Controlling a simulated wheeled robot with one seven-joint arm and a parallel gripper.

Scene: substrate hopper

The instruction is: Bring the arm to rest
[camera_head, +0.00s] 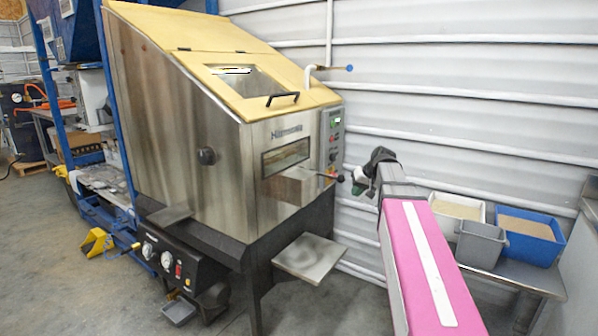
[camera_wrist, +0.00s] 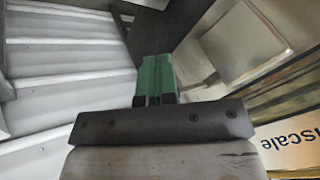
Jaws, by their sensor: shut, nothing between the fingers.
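My gripper (camera_head: 362,188) is at the end of my pink arm, in front of the hopper's right front side and level with the lower part of its control panel. In the wrist view its green fingers (camera_wrist: 154,78) are together, with nothing seen between them. The steel hopper machine (camera_head: 255,165) stands at the centre of the head view. Its yellow lid (camera_head: 185,32) is down, with a black handle (camera_head: 283,98) near its lower edge. In the picture, a small lever with a dark knob (camera_head: 340,178) lies just left of my gripper; I cannot tell the depth between them.
A square metal shelf (camera_head: 310,258) juts from the machine's front. A bench at right carries a white bin (camera_head: 457,205), a grey bin (camera_head: 480,243) and a blue bin (camera_head: 530,236). A corrugated white wall (camera_head: 450,70) stands behind. Floor at lower left is mostly clear.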

